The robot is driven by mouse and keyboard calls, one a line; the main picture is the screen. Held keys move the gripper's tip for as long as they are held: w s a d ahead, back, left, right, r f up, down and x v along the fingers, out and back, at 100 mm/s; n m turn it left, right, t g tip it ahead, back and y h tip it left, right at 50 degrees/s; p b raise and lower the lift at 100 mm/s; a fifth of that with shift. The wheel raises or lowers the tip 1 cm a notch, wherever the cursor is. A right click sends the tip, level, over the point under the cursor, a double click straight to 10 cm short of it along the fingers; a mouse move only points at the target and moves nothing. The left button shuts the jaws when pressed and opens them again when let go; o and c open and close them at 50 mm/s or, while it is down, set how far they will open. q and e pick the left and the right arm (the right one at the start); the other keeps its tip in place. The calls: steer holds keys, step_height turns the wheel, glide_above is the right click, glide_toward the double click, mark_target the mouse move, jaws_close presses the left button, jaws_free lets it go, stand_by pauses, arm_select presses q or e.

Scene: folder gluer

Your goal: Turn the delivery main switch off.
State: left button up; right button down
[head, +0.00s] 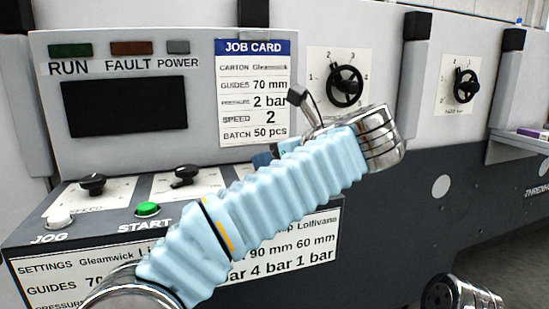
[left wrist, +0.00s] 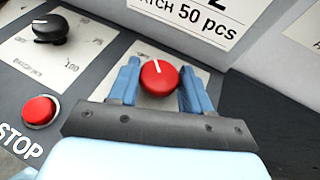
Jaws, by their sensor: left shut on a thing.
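A red round knob (left wrist: 158,80) with a white pointer line sits on a light plate on the sloped panel in the left wrist view. The line points up and slightly left in that view. The plate's label is hidden, so I cannot read the knob's name. My left gripper (left wrist: 156,74) has one blue finger on each side of the knob and is shut on it. In the head view my left gripper (head: 264,157) is mostly hidden behind my arm, and the knob is hidden there. My right gripper is not in view.
A red STOP button (left wrist: 40,110) and a black knob (left wrist: 50,28) lie left of the gripper. The green START button (head: 148,209) and black dials (head: 92,184) share the panel. The job card (head: 254,95) stands behind. Two black handwheels (head: 345,86) are further right.

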arm_select(q)
steer(key=shift+n+g, duration=0.3)
stand_by(0.4)
steer(key=o, duration=1)
steer(key=shift+w, duration=0.1)
steer(key=shift+c, duration=0.2)
